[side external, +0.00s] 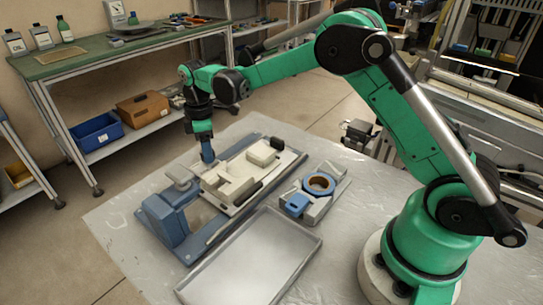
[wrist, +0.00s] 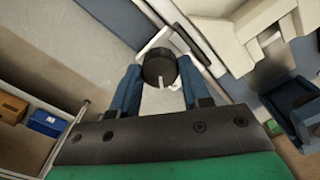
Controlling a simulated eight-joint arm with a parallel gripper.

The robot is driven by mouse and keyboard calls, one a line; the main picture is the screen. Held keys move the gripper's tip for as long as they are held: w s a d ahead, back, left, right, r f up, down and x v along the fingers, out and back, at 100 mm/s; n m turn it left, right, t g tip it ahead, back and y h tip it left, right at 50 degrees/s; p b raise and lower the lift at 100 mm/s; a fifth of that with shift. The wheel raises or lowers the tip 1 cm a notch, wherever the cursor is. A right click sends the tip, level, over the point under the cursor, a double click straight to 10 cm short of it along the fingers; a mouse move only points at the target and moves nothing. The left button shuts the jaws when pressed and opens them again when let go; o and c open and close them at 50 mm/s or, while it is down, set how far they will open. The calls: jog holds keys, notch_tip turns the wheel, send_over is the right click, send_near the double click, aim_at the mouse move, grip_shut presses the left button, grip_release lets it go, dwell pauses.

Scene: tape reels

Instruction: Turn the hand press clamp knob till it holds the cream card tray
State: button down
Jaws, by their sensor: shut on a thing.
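The black clamp knob (wrist: 159,66) with a white pointer mark sits between the two blue fingers of my gripper (wrist: 160,76) in the wrist view. The fingers are shut on its sides. In the side view my gripper (side external: 207,158) points down at the far edge of the blue hand press (side external: 165,222), and the knob is hidden there. The cream card tray (side external: 226,190) lies on the press bed beside my gripper; part of it shows at the upper right of the wrist view (wrist: 232,32). I cannot tell whether the clamp touches the tray.
A shallow grey tray (side external: 250,265) lies in front of the press. A green-topped bench (side external: 100,52) stands behind. The sheet-covered table is clear at the left front.

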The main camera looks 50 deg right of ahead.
jog(key=m, duration=0.4)
jog(key=shift+m, duration=0.3)
jog(key=m, duration=0.4)
jog(key=shift+m, duration=0.3)
jog(key=m, duration=0.4)
jog(key=shift+m, duration=2.1)
jog(key=shift+c, duration=2.1)
grip_release()
jog(key=shift+r, duration=0.1)
